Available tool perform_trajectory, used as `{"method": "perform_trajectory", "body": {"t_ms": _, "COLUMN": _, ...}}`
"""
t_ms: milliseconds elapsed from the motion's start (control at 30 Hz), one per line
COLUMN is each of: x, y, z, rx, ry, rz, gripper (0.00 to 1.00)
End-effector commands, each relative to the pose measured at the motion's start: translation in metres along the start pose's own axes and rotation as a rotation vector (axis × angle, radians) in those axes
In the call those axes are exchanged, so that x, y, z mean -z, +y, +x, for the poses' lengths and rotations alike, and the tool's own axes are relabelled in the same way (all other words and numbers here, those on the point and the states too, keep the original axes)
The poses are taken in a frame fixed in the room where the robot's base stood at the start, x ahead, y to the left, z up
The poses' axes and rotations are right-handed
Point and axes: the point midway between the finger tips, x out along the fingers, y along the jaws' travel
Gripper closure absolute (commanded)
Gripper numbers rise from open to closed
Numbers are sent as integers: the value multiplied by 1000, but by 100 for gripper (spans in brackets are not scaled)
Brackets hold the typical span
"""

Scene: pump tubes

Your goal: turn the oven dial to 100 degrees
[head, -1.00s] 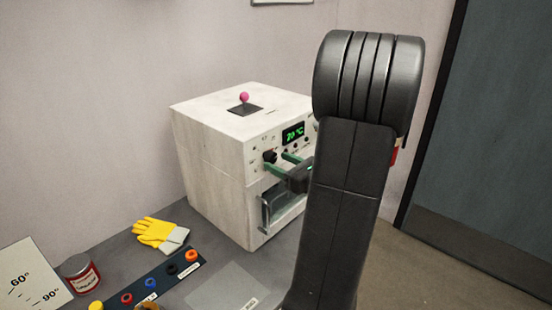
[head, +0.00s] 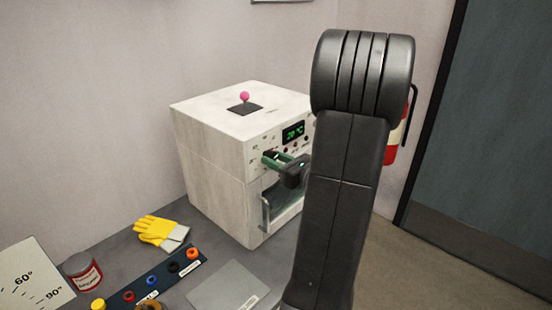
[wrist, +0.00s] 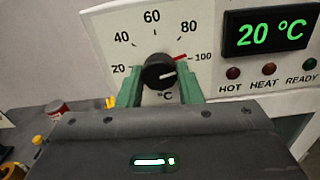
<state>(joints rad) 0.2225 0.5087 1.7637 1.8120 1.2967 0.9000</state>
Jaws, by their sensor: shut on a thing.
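The oven (head: 210,150) is a pale box on the bench, with its dial on the front panel. In the wrist view the black dial knob (wrist: 157,66) sits on a scale from 20 to 100 °C. Its white line points right, roughly toward the 100 side, where a red mark shows. My gripper (wrist: 160,75) is shut on the knob, one green finger on each side. It also shows at the oven front in the head view (head: 272,157), where it mostly hides the knob. The green display (wrist: 265,33) reads 20 °C.
The oven door handle (head: 265,214) is just below my gripper. A pink-knobbed lever (head: 244,97) stands on top. HOT, HEAT and READY lamps (wrist: 270,70) look unlit. Yellow gloves (head: 160,232), a can (head: 83,273) and a dark strip with coloured rings (head: 165,278) lie at lower left.

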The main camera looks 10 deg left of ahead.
Motion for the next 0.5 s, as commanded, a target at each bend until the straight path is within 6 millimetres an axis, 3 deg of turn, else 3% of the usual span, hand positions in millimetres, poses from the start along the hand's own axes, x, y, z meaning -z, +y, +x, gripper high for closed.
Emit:
{"method": "perform_trajectory", "body": {"t_ms": 233, "x": -3, "y": 1, "z": 0, "rx": 0, "ry": 3, "rz": 189, "gripper": 91}}
{"method": "perform_trajectory", "body": {"t_ms": 500, "x": 0, "y": 1, "z": 0, "rx": 0, "ry": 1, "rz": 221, "gripper": 91}}
